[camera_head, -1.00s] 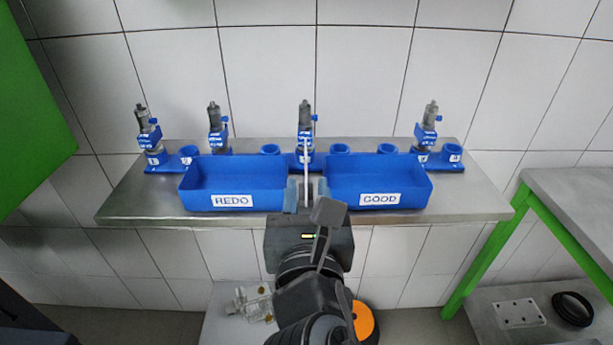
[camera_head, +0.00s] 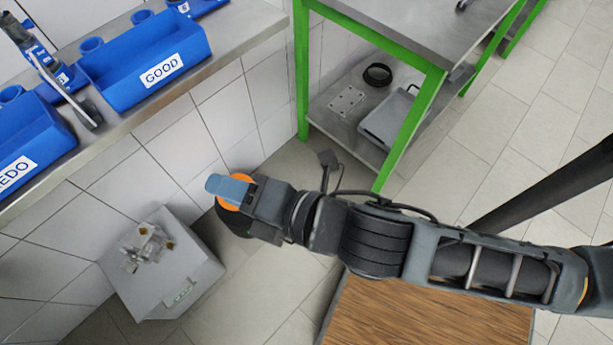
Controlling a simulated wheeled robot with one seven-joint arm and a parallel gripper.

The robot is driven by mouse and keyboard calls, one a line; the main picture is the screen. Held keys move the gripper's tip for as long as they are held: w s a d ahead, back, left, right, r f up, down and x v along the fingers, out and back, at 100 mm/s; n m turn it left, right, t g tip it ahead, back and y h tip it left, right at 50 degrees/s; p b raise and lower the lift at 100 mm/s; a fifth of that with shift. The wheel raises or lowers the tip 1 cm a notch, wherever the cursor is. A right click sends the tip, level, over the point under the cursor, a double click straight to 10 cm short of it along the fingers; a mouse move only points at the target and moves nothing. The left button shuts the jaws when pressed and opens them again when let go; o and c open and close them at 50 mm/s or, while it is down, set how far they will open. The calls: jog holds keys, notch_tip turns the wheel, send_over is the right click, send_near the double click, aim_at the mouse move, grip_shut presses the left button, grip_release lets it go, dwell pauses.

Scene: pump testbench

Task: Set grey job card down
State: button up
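My gripper (camera_head: 222,186) is well to the right of and below the trays, away from the bench and apart from the card. Its blue-grey fingers show side-on and overlap, so their gap is hidden. I see nothing held in it.

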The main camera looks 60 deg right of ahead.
jog(key=s+d+r+m, duration=0.1)
jog(key=s+d+m, duration=0.1)
jog(key=s+m, duration=0.7)
jog(key=s+d+r+m, duration=0.2)
jog(key=s+d+m, duration=0.1)
jog(key=s+m, duration=0.6)
jog(key=shift+d+m, duration=0.3)
jog(key=shift+m, duration=0.2)
jog(key=shift+s+d+r+m, duration=0.2)
jog(key=shift+s+r+m, duration=0.25)
jog(key=shift+m, duration=0.15)
